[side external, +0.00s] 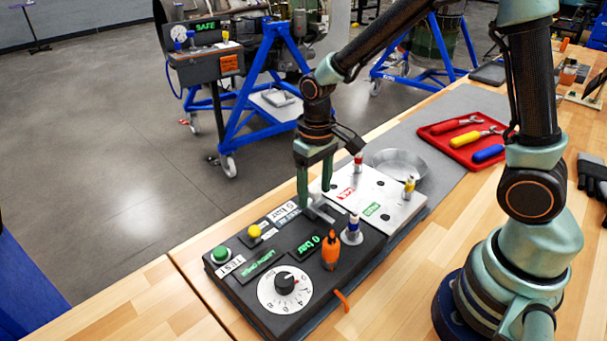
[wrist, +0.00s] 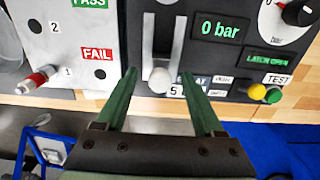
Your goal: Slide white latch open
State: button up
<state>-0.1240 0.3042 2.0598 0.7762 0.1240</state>
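The pale latch (wrist: 160,50) is a light grey-white slider with a rounded end, set in a slot on the dark control box (side external: 224,282). In the side view the latch (side external: 320,213) sits beside the white panel and is partly hidden by my gripper. My gripper (side external: 316,197) points down over it. In the wrist view my gripper (wrist: 159,76) is open, with one green finger on each side of the latch's rounded end. Gaps show between the fingers and the latch, so nothing is gripped.
The box carries a 0 bar display (wrist: 221,29), a dial (side external: 286,283), an orange-handled part (side external: 330,252), and green (side external: 221,254) and yellow (side external: 254,231) buttons. A white PASS/FAIL panel (side external: 395,210) adjoins it. A metal dish (side external: 400,162) and red tool tray (side external: 450,133) lie behind.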

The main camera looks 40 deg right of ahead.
aim_at(316, 189)
jog(key=shift+o, duration=0.3)
jog(key=shift+o, duration=0.5)
jog(key=shift+r, duration=3.5)
jog(key=shift+s+r, duration=0.1)
jog(key=s+d+r+t, duration=0.4)
jog(key=s+r+t, duration=0.1)
jog(key=s+r, duration=0.3)
jog(key=shift+d+r+t, duration=0.3)
jog(key=shift+r, duration=0.1)
